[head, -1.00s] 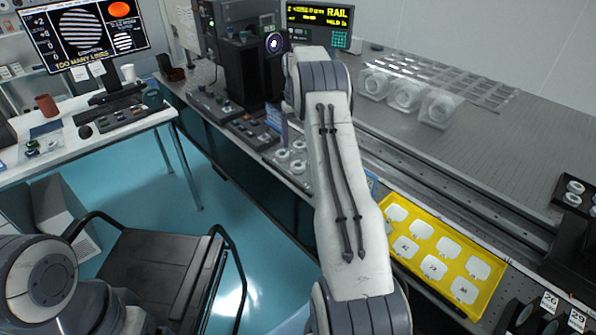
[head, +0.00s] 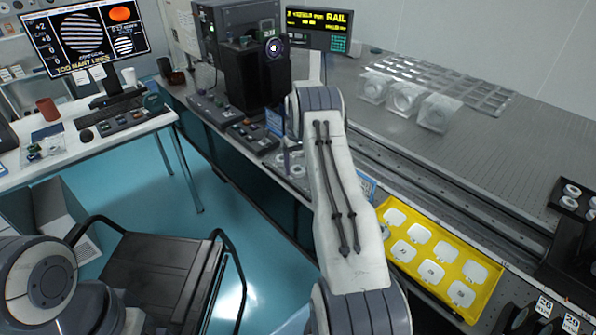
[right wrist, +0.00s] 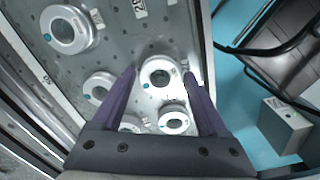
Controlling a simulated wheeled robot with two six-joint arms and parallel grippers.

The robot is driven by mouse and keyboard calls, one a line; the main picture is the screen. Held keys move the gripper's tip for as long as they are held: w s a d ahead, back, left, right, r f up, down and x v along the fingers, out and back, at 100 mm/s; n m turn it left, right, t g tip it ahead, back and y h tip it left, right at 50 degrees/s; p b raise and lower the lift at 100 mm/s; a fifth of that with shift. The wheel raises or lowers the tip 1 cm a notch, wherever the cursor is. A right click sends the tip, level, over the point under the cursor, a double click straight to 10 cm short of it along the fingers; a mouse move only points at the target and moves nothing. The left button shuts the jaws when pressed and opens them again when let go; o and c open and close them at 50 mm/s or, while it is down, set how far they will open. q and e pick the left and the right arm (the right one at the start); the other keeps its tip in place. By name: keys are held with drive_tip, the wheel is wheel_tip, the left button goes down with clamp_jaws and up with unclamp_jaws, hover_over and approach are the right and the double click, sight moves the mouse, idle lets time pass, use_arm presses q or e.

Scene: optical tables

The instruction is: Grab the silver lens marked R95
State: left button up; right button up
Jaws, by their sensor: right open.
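Several silver ring-shaped lenses lie on a grey perforated plate. In the right wrist view one lens (right wrist: 158,76) sits between the two purple fingers of my right gripper (right wrist: 160,74), near the fingertips. The gripper is open and I see no grip on it. Another lens (right wrist: 173,118) lies just below it, one (right wrist: 98,86) is left of the fingers, and a larger one (right wrist: 68,30) is at upper left. No R95 mark is readable. In the head view my right arm partly hides the lenses (head: 297,170) and hides the gripper. My left gripper is not in view.
A yellow tray (head: 388,262) with several white pieces lies right of my right arm. Clear blocks (head: 405,98) stand on the bench behind it. Dark control boxes (head: 252,138) stand left of the lenses. A black cart (head: 155,275) stands on the floor.

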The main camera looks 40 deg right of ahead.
drive_tip(key=c, duration=1.1)
drive_tip(key=shift+r, duration=0.1)
drive_tip(key=shift+c, duration=0.2)
